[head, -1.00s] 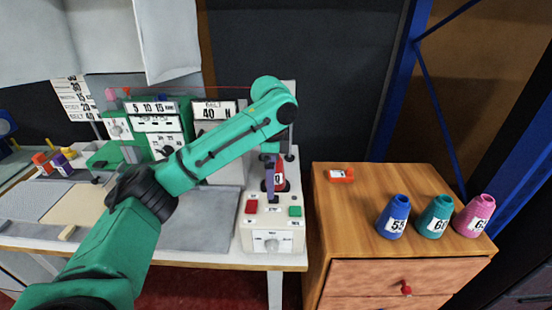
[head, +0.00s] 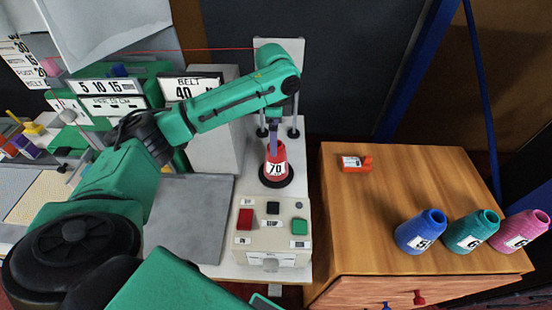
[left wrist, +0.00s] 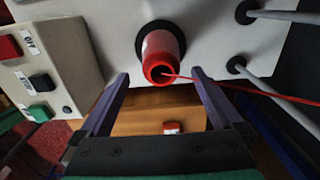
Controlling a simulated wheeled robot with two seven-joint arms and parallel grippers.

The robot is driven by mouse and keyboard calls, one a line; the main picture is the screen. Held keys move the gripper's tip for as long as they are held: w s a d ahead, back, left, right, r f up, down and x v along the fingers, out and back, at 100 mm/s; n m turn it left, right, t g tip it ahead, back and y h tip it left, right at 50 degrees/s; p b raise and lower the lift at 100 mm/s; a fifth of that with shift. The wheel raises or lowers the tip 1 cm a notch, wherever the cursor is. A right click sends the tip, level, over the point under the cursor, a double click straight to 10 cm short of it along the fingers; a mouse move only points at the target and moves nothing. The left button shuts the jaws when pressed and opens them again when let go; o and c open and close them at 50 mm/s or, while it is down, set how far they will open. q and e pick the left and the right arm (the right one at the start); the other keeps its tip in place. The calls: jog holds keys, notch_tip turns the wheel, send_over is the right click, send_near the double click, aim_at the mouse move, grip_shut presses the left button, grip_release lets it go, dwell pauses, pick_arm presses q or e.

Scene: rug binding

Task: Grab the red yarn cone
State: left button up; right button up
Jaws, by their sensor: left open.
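The red yarn cone (head: 277,158), with a white label reading 70, stands upright on a round black base (head: 275,182) on the pale machine. My left gripper (head: 272,132) is just above the cone's top and points down. In the left wrist view the red cone (left wrist: 163,48) shows between the two purple fingers of my left gripper (left wrist: 160,74). The fingers are open, with a gap on each side of the cone. A red thread runs from the cone's top opening off to the right. My right gripper is not in view.
A control box (head: 262,228) with red, black and green buttons stands in front of the cone. Thin posts rise behind it. Blue (head: 420,232), teal (head: 472,231) and pink (head: 522,234) cones and an orange item (head: 356,163) are on the wooden cabinet (head: 360,215).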

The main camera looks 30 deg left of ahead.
aim_at(276, 159)
pick_arm(q)
notch_tip(276, 159, down, 6)
jog(key=shift+w+d+r+p, duration=0.1)
jog(key=shift+w+d+p, duration=0.05)
jog(key=shift+p, duration=0.4)
jog(key=shift+f, duration=0.5)
jog(key=c, duration=0.3)
grip_shut()
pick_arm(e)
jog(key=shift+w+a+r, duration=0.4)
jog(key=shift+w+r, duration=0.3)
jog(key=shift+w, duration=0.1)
pick_arm(q)
jog(key=shift+r, duration=0.1)
